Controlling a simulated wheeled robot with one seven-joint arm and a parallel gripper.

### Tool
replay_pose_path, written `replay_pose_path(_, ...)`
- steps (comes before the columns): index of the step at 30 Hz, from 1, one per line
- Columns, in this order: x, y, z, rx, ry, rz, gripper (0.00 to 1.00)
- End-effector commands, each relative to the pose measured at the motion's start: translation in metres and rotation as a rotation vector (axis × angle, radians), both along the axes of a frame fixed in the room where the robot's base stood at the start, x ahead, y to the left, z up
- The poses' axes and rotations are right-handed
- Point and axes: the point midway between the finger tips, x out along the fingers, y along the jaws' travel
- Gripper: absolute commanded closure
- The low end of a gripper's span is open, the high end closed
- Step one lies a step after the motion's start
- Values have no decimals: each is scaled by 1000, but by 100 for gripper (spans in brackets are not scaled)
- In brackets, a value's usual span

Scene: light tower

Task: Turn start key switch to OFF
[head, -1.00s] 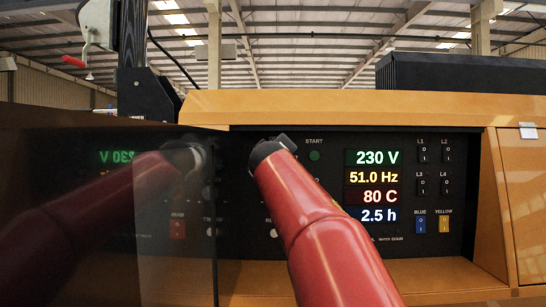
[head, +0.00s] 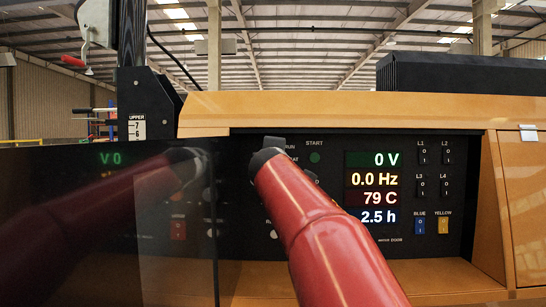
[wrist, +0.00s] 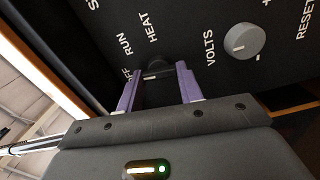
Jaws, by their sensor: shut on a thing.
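The start key switch (wrist: 158,70) is a small dark knob on the black panel, beside the printed words RUN and HEAT and a partly covered OFF. My gripper (wrist: 156,76) has its two purple fingers on either side of it, shut on it in the wrist view. The knob's exact pointing is hard to make out. In the head view my red arm hides the switch and the fingers. The display (head: 372,188) reads 0 V, 0.0 Hz, 79 C and 2.5 h.
A grey VOLTS knob (wrist: 243,41) sits right of my fingers. A green START button (head: 315,157) is close to my wrist. A glossy dark door (head: 100,225) stands open at left, reflecting my arm. Rocker switches (head: 432,170) are at right.

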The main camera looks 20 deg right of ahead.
Motion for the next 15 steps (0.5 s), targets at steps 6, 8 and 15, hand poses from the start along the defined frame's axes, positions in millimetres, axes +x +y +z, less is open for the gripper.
replay_pose_path(6,0,1,-1,-86,38,2,86)
replay_pose_path(8,0,1,-1,-102,44,2,86)
replay_pose_path(15,0,1,-1,-130,56,2,86)
